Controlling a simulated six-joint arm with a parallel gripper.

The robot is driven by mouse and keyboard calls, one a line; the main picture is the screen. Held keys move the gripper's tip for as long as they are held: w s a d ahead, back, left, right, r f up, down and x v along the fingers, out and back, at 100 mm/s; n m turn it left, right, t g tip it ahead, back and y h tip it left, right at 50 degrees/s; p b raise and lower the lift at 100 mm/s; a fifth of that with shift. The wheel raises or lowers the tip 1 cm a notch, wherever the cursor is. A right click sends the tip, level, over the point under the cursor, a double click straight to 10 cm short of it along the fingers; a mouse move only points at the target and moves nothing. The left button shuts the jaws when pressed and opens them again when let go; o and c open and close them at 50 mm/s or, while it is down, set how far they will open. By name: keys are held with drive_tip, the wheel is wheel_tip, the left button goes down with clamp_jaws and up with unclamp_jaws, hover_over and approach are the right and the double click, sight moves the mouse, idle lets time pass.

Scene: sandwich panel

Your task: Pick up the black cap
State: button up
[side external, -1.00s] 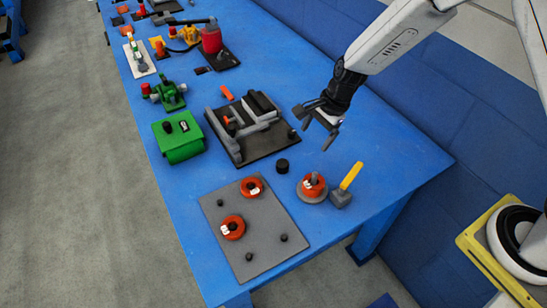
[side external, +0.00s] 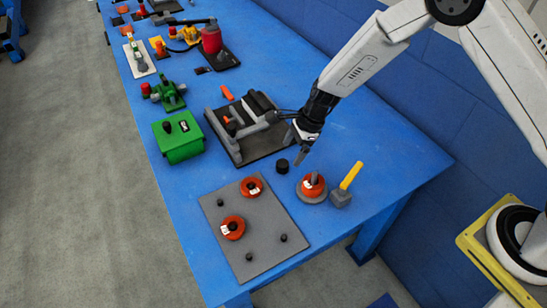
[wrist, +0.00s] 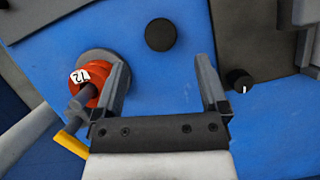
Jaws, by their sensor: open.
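The black cap (side external: 282,166) is a small, short black cylinder standing on the blue table. In the wrist view it shows as a dark round disc (wrist: 160,34), beyond the fingertips and roughly between them, slightly left of centre. My gripper (side external: 302,155) points down above the table, close to the cap on its upper right in the side view. In the wrist view my gripper (wrist: 161,75) has its two grey fingers spread wide with nothing between them. The cap is apart from both fingers.
A red ring on a grey round base (side external: 313,188) and a yellow-handled hammer (side external: 346,184) stand close to the gripper. A grey plate with red rings (side external: 272,225) lies in front. A dark fixture (side external: 260,149) and green box (side external: 180,150) are behind and left.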

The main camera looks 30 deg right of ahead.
sight(285, 162)
drive_tip(key=shift+f, duration=0.15)
drive_tip(key=shift+x, duration=2.55)
drive_tip(key=shift+w, duration=0.15)
clamp_jaws()
